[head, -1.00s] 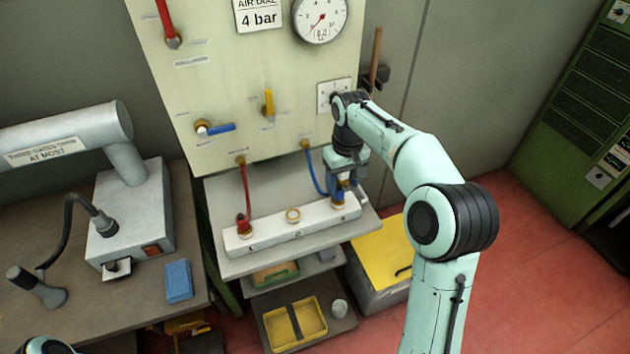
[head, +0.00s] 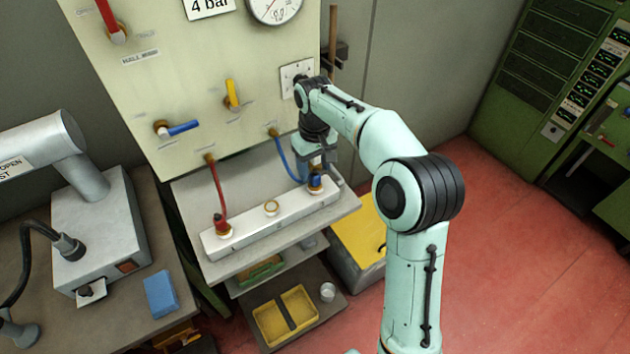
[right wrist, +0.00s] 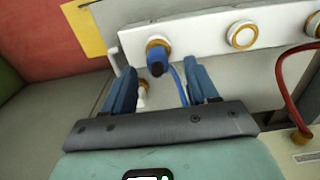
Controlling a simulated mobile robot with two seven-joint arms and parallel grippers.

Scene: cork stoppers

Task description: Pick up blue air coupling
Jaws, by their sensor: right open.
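The blue air coupling (head: 315,183) stands in a brass-coloured ring at the right end of a white manifold bar (head: 250,230). A blue hose (head: 290,168) runs from it to the panel. In the right wrist view the coupling (right wrist: 157,62) appears between and just beyond the fingertips of my right gripper (right wrist: 160,76). That gripper is open, its two blue fingers apart, with clear space between each finger and the coupling. In the head view my right gripper (head: 322,166) is beside the coupling and partly hides it. My left gripper is out of view.
A red coupling (head: 221,225) with its red hose stands at the bar's left end. An empty ring (head: 271,207) lies between. The panel (head: 190,90) with valve handles rises behind. A grey machine (head: 100,235) and blue sponge-like block (head: 161,294) are left.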

